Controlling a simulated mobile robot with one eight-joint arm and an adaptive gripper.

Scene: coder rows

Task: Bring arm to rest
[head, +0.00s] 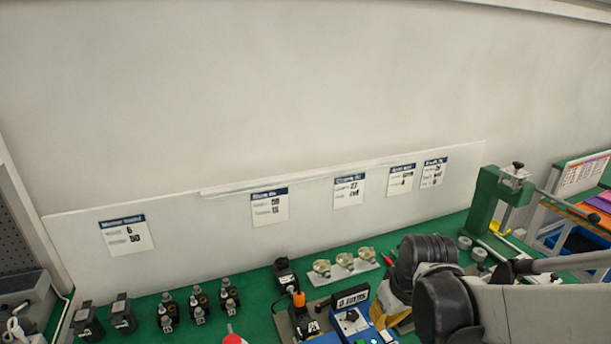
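My arm shows at the lower right of the head view, with black rounded joints and a pale grey link running off to the right edge. It passes in front of the right part of the green workbench (262,296). No gripper fingers can be made out; the end of the arm is out of the picture or hidden behind its own joints. Whether anything is held cannot be seen.
Several dark coder parts (198,304) stand in rows at the bench's left. Round metal parts sit on a white plate (345,268). A blue device (350,318) is close to my arm. A green press (487,200) stands behind it. A white board (215,232) backs the bench.

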